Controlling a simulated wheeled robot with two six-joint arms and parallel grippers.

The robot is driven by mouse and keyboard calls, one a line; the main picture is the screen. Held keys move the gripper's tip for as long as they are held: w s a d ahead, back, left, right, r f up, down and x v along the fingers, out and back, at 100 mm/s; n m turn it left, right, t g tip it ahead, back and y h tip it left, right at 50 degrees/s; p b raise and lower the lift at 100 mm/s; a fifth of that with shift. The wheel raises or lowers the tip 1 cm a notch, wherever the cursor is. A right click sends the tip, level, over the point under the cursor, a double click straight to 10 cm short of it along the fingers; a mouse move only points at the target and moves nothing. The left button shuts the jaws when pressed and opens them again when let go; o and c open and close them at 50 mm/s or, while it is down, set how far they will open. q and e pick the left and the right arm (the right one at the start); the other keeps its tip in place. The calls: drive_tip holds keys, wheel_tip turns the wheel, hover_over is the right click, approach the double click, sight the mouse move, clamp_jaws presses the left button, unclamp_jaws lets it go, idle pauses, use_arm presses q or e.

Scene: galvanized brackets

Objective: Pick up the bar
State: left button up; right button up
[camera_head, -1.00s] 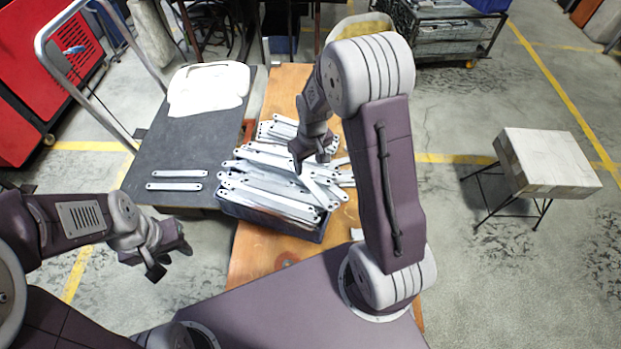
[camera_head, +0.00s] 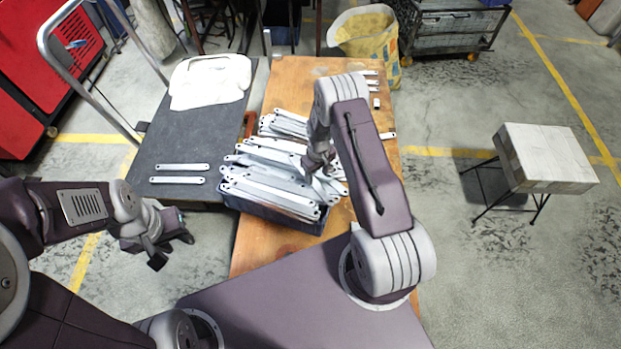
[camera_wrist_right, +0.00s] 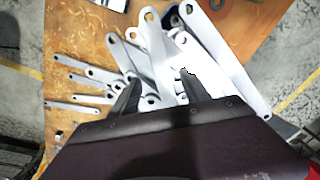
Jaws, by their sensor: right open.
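Flat grey metal bars with holes near their ends lie heaped in a dark blue crate (camera_head: 270,212) on the wooden table. My right gripper (camera_head: 318,168) is at the right part of the heap in the head view. In the right wrist view my right gripper (camera_wrist_right: 160,86) is open, its two dark fingers apart, with a bar (camera_wrist_right: 156,50) showing between and beyond them. I cannot tell whether the fingers touch any bar. Another long bar (camera_wrist_right: 225,55) lies to the right of the fingers. My left gripper (camera_head: 172,248) is open and empty, left of the table.
Two bars (camera_head: 180,181) lie side by side on a dark cart top (camera_head: 200,135) with a white cloth-like item (camera_head: 210,80) behind. Small parts (camera_head: 371,84) lie at the table's far right. A yellow bin (camera_head: 366,35) stands behind, and a box on a stand (camera_head: 545,155) at right.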

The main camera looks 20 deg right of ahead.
sight(317, 185)
wheel_tip(317, 185, down, 4)
drive_tip(key=shift+s+a+f+p, duration=0.15)
drive_tip(key=shift+p, duration=0.2)
drive_tip(key=shift+f, duration=0.4)
clamp_jaws()
drive_tip(key=shift+r, duration=0.1)
